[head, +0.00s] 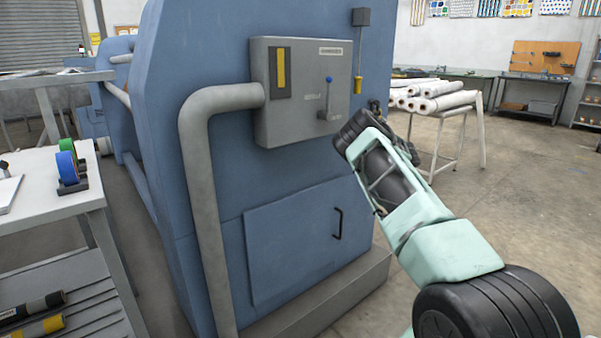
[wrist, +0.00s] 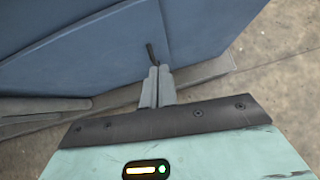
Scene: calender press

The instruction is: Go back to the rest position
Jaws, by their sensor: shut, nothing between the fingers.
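My gripper (wrist: 158,72) shows in the wrist view with its two grey fingers together and nothing held between them. A dark, short bar-like piece shows just past the fingertips against the blue machine; I cannot tell whether the fingers touch it. In the head view my mint-green and black arm reaches up from the lower right, and its end is in front of the right edge of the blue press (head: 290,190). The fingers are mostly hidden there behind my wrist.
The press carries a grey control box (head: 300,90) with a blue-knobbed lever, a grey pipe (head: 205,180) and a lower door with a black handle (head: 339,223). White rolls (head: 430,95) lie on a stand behind my arm. A table (head: 40,215) stands left. Floor at right is open.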

